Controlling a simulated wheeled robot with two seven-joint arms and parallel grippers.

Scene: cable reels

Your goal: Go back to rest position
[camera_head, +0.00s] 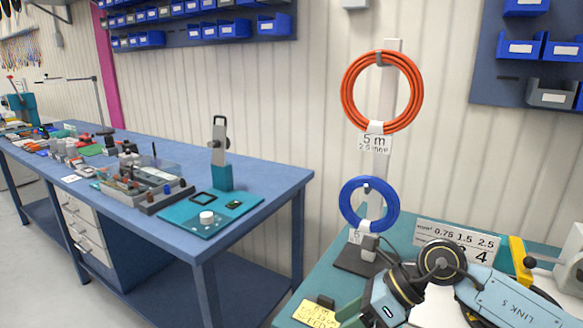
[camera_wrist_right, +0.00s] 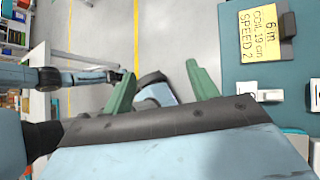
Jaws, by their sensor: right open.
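My right arm (camera_head: 397,283) reaches in from the lower right in the head view, low over the teal bench. My right gripper (camera_wrist_right: 160,69) shows two green fingers spread apart in the right wrist view, with nothing between them. Open floor and a part of my own body show beyond the fingers. In the head view the gripper is mostly hidden behind the wrist. One of my arm links shows at the left of the right wrist view, but my left gripper cannot be made out.
A stand holds an orange cable coil (camera_head: 345,96) above a blue coil (camera_head: 346,203), close behind my right wrist. A yellow note (camera_head: 316,314) lies at the teal bench's near edge. A blue workbench (camera_head: 268,178) with parts stands left, beyond a floor gap.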

